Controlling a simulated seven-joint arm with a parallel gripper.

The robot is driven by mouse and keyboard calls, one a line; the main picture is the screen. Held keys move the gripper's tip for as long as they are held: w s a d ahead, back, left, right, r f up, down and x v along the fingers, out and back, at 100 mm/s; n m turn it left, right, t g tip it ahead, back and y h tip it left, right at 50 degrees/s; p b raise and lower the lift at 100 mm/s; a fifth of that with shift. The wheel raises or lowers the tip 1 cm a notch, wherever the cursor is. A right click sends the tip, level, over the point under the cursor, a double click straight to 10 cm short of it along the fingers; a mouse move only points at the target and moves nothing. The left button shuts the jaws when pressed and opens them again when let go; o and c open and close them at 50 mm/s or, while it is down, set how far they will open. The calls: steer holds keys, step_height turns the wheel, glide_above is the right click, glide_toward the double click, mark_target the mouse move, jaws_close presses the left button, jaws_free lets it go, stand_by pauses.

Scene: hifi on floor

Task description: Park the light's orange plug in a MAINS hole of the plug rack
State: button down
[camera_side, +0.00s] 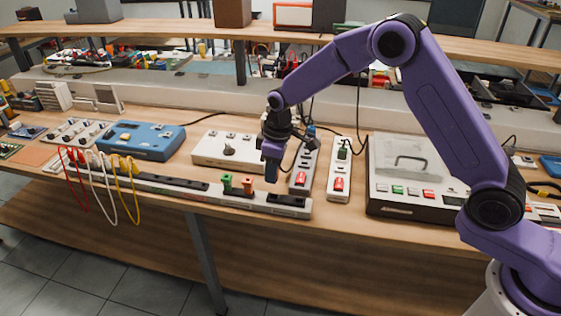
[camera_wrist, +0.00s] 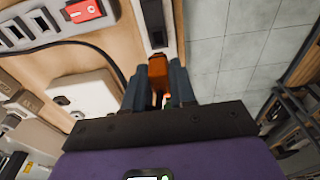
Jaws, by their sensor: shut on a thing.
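The orange plug (camera_wrist: 157,68) is between my two fingers in the wrist view, and my gripper (camera_wrist: 158,88) is shut on it. In the side view my gripper (camera_side: 272,173) points down above the right part of the plug rack and hides the plug. The plug rack (camera_side: 312,208) is a long pale strip along the bench's front edge. A black inset (camera_side: 287,199) is near its right end, and it also shows in the wrist view (camera_wrist: 157,22). The plug looks above the rack; I cannot tell whether it touches. The MAINS lettering is not readable.
A green plug (camera_side: 227,182) and an orange-red plug (camera_side: 248,186) stand in the rack, left of my gripper. Two power strips (camera_side: 339,167) with red switches lie behind. A white box (camera_side: 213,150) is behind left. Black cords hang near my gripper.

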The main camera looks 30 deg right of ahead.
steer(key=shift+f, duration=2)
steer(key=shift+f, duration=1)
stand_by(0.6)
stand_by(0.3)
steer(key=c, duration=0.8)
jaws_free()
steer(key=shift+c, duration=0.2)
steer(key=shift+d, duration=0.1)
step_height(320, 180, up, 22)
steer(key=s+d, duration=0.1)
steer(key=shift+s+d+r, duration=0.15)
steer(key=shift+s+d, duration=0.05)
steer(key=shift+s, duration=0.05)
